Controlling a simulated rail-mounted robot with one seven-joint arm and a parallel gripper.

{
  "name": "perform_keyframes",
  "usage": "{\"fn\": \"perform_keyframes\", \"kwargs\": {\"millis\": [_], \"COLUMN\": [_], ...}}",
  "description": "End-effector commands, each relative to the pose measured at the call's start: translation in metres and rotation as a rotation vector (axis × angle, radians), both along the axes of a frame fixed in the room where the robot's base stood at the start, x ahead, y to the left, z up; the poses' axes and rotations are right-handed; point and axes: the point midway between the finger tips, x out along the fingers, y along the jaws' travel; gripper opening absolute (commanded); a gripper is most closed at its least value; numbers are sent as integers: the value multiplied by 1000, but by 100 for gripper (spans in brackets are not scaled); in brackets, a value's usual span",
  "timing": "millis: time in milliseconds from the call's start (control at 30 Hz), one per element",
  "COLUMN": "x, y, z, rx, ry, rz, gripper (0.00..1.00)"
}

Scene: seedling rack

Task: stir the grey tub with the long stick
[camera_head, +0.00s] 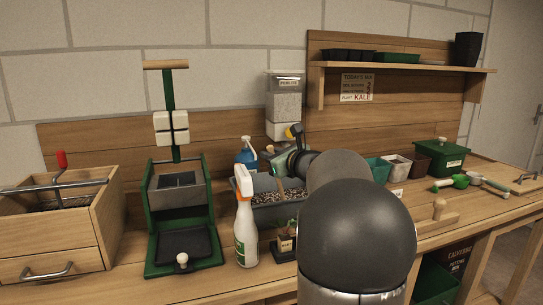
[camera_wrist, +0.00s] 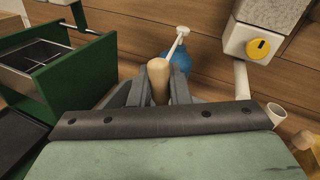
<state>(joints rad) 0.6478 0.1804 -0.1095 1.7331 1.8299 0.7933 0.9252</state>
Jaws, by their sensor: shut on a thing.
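The grey tub (camera_head: 265,216) stands on the bench in the middle of the head view and holds dark, speckled mix. My gripper (camera_head: 281,163) is above the tub. In the wrist view its two dark fingers (camera_wrist: 160,98) are shut on the pale wooden long stick (camera_wrist: 158,76), whose rounded top shows between them. In the head view a thin length of the stick (camera_head: 281,186) runs down from the gripper toward the mix. I cannot tell how deep its lower end goes. My arm hides the right end of the tub.
A white spray bottle (camera_head: 246,228) stands close in front of the tub, and a small potted seedling (camera_head: 286,243) is beside it. A blue bottle (camera_head: 247,154) and a perlite dispenser (camera_head: 285,105) are behind. A green press stand (camera_head: 206,190) is at left.

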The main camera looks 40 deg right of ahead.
Motion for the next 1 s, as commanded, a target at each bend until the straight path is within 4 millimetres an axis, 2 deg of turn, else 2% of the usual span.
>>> {"fn": "perform_keyframes", "kwargs": {"millis": [33, 1000], "x": [0, 0], "y": [0, 0], "z": [11, 108], "rx": [-2, 0], "ry": [-1, -1], "rz": [0, -1], "gripper": [0, 0]}}
